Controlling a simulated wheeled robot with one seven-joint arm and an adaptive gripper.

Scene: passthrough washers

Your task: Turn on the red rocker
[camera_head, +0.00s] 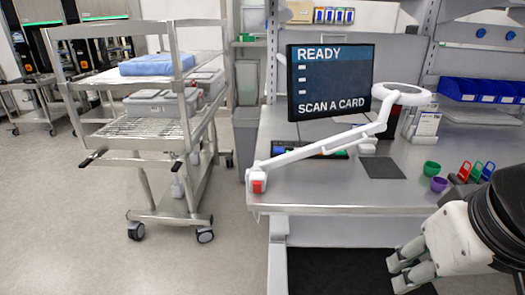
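The red rocker (258,183) is a small red patch in a white housing at the front left corner of the steel bench. Which way it is tipped is too small to tell. My gripper (395,274) is at the lower right, in front of the bench's front edge and well to the right of the rocker. Its pale fingers point left and lie close to each other. No object shows between them, and how far apart they are is unclear.
The steel bench (330,195) carries a white jointed lamp (330,141), a monitor (331,82) reading "READY, SCAN A CARD", a dark pad (382,167), and green (431,167) and purple (439,184) cups. A wire cart (150,157) stands left, with open floor before it.

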